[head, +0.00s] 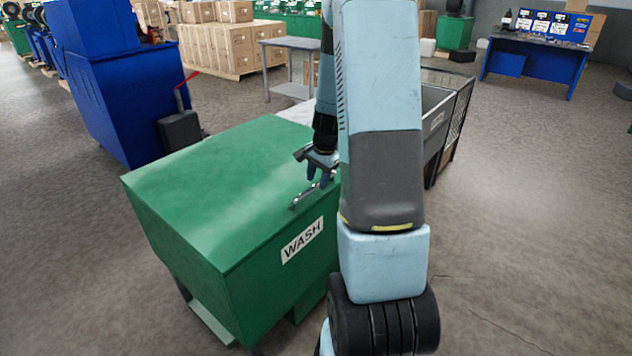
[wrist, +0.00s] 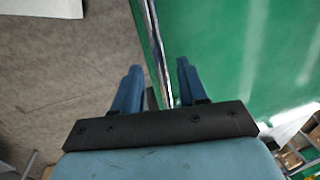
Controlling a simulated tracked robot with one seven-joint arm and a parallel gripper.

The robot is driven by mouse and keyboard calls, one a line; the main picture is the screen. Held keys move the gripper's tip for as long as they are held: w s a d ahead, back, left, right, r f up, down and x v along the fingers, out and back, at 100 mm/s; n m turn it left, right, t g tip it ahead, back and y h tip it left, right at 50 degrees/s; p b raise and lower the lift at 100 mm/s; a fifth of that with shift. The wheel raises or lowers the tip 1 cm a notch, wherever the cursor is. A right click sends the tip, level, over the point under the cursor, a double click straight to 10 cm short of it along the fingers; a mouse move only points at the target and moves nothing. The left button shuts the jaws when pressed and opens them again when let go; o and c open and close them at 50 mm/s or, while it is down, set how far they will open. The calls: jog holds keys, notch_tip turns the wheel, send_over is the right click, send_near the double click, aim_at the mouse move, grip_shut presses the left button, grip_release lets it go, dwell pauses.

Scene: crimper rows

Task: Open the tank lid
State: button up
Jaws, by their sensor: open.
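The tank is a green box with a flat green lid (head: 215,175) and a white "WASH" label (head: 302,241) on its front. The lid lies flat and closed on top. A metal bar handle (head: 306,196) runs along the lid's front edge, partly hidden by my arm. My gripper (head: 318,180) is at this handle. In the wrist view my gripper (wrist: 158,85) is open, with one blue finger on each side of the shiny handle (wrist: 158,50). The green lid (wrist: 240,50) fills the right of that view. I cannot tell whether a finger touches the bar.
A blue machine (head: 115,85) stands to the left behind the tank, with a black box (head: 181,131) beside it. A grey table (head: 290,45) and wooden crates (head: 225,45) are behind. A dark bin (head: 437,110) stands right of my arm. Floor at the right is clear.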

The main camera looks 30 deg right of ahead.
jog(key=shift+w+f, duration=0.1)
jog(key=shift+f, duration=0.6)
grip_shut()
